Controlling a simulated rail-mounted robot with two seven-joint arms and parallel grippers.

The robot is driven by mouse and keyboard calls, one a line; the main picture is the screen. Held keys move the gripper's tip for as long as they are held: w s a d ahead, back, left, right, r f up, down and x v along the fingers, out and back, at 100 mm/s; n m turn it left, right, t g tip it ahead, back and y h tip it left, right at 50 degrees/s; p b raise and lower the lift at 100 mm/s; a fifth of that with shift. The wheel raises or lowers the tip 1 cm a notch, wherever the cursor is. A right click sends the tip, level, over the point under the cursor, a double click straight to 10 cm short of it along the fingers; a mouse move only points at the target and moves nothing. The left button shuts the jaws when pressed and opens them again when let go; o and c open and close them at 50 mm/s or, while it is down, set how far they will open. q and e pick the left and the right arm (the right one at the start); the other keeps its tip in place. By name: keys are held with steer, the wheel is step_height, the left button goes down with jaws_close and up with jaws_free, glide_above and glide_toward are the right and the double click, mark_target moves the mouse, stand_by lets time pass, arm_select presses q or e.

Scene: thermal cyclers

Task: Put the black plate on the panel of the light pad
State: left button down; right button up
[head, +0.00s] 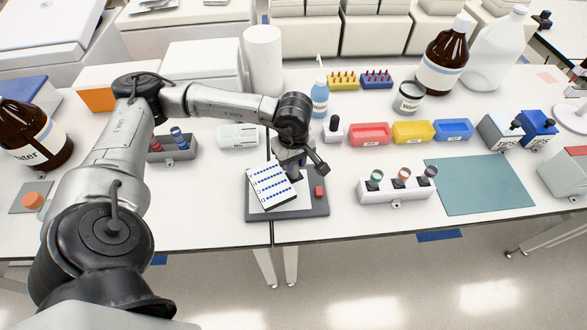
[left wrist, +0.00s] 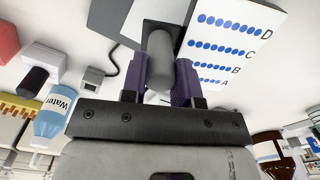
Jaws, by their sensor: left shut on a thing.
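The light pad (head: 318,211) is a dark grey slab with a white panel and a red button (head: 319,192), at the middle front of the table. A plate (head: 270,187) with a white top, rows of blue dots and a dark edge is over the panel, turned askew. It also shows in the left wrist view (left wrist: 232,45), with rows lettered A to D. My left gripper (head: 291,168) is at the plate's right side. In the left wrist view its purple fingers (left wrist: 160,82) are shut on a grey knob beside the dots. Whether plate and panel touch cannot be told. My right gripper is out of view.
A white holder (head: 395,192) with several round-topped items stands right of the pad, then a teal mat (head: 480,185). Red (head: 370,134), yellow (head: 413,131) and blue (head: 453,130) bins and a blue bottle (head: 320,98) stand behind. The table's front edge is close to the pad.

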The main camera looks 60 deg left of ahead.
mark_target(294, 171)
arm_select(q)
step_height(294, 171, down, 4)
steer(key=shift+r, duration=0.15)
steer(key=shift+b, duration=0.3)
steer(key=c, duration=0.9)
jaws_free()
steer(key=shift+o, duration=0.2)
